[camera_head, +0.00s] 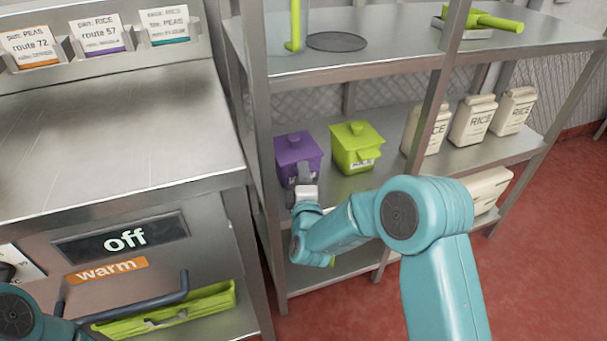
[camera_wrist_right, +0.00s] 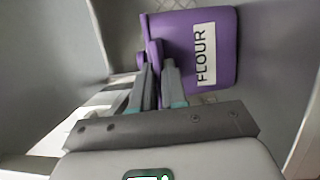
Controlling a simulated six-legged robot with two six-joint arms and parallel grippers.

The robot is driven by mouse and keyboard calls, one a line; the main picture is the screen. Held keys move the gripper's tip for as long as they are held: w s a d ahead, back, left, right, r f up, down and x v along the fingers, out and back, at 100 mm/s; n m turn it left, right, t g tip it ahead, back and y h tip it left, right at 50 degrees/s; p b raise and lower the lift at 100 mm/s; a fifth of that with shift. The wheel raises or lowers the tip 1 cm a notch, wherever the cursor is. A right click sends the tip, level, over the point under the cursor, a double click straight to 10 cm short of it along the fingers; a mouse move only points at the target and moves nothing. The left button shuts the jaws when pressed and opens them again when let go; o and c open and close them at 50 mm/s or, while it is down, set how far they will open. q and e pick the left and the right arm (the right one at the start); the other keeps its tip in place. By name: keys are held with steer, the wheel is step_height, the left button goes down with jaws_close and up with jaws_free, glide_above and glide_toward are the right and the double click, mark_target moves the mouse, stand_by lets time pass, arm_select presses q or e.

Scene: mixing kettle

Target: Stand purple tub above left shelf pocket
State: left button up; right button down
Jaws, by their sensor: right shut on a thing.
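A purple lidded tub (camera_head: 298,157) is at the left end of the middle shelf, left of a green tub. In the right wrist view, the tub (camera_wrist_right: 222,45) carries a white FLOUR label and appears turned sideways. My right gripper (camera_head: 304,176) is at its front, and the fingers (camera_wrist_right: 157,72) are shut on its handle-like front part. The tub looks upright; whether its base touches the shelf is hidden. I cannot make out a marked left shelf pocket. A teal link of my left arm shows at the lower left corner, but its gripper does not.
The metal rack's middle shelf (camera_head: 385,165) also holds a lime green tub (camera_head: 357,147) and several RICE bags (camera_head: 473,120). A rack post stands just left of the purple tub. The steel counter (camera_head: 110,130) lies to the left. A green tray (camera_head: 200,303) sits low down.

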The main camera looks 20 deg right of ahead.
steer(key=c, duration=1.2)
jaws_free()
steer(key=shift+o, duration=0.2)
steer(key=shift+r, duration=0.1)
steer(key=p+v, duration=0.2)
steer(key=v, duration=1)
